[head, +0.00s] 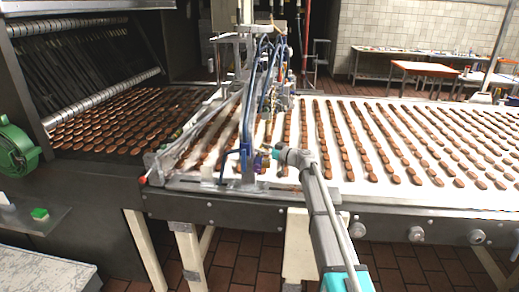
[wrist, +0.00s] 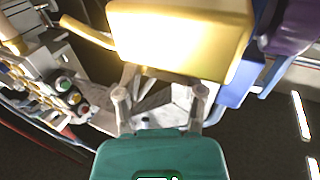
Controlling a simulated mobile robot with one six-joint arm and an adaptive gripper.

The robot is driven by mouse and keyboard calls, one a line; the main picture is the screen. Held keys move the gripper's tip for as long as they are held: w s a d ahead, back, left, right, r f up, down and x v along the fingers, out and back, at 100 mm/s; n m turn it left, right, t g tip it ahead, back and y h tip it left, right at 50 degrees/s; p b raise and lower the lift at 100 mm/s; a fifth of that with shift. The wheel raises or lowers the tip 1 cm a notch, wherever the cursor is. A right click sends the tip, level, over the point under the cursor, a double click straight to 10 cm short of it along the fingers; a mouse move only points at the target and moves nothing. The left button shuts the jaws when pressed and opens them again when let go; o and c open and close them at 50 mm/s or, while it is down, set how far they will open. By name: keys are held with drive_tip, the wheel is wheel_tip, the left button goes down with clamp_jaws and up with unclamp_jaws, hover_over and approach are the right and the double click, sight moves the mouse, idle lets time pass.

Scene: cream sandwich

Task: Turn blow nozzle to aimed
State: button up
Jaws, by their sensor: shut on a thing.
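In the wrist view a glossy yellow block (wrist: 180,38), which looks like part of the blow nozzle, fills the top middle. A thin yellow piece sticks out at its left. My gripper (wrist: 160,82) has its two fingers at the block's lower edge and is shut on it. The block hides the fingertips. In the head view my gripper (head: 279,154) reaches the front edge of the conveyor, beside a small blue and purple fixture (head: 258,163). The nozzle is too small there to tell its aim.
A blue upright part (wrist: 240,85) and a purple part (wrist: 296,25) stand close at the right in the wrist view. Rows of brown biscuits lie on the white conveyor (head: 354,187). A metal frame with blue hoses (head: 265,75) rises behind my gripper.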

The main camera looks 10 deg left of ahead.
drive_tip(key=o, duration=1.1)
drive_tip(key=shift+o, duration=0.2)
drive_tip(key=shift+d, duration=0.1)
drive_tip(key=v, duration=1.1)
drive_tip(key=shift+s+d, duration=0.15)
drive_tip(key=shift+d, duration=0.2)
